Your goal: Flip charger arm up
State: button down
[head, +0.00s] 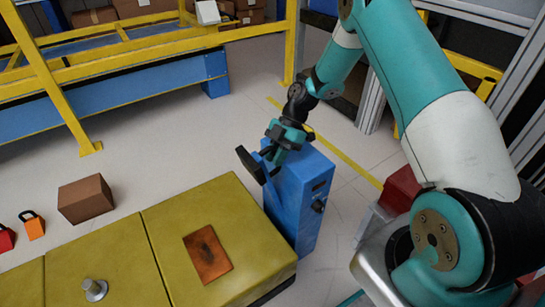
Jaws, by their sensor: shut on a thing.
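The blue charger box (310,195) stands on the floor in the middle of the head view, against the right end of the yellow platform. Its charger arm (251,166), with a dark flat end piece, sticks out at the upper left of the box, above the platform's back corner. The arm looks tilted upward, clear of the platform top. My gripper (275,153) reaches down from above and is shut on the charger arm close to the box top. The fingers hide part of the arm and its joint.
The yellow platform (170,228) carries a copper plate (207,255) and a metal knob (94,289). A brown box (86,199) and orange padlock-shaped item (33,226) lie behind it. Yellow railing and a blue beam (110,92) stand at the back left. Red bin (400,190) is at right.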

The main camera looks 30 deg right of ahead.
jog(key=shift+d, duration=0.3)
jog(key=c, duration=1.1)
grip_release()
jog(key=shift+d, duration=0.15)
jog(key=shift+a, duration=0.2)
jog(key=p+v, duration=0.4)
jog(key=v, duration=1.3)
jog(key=shift+r, duration=0.25)
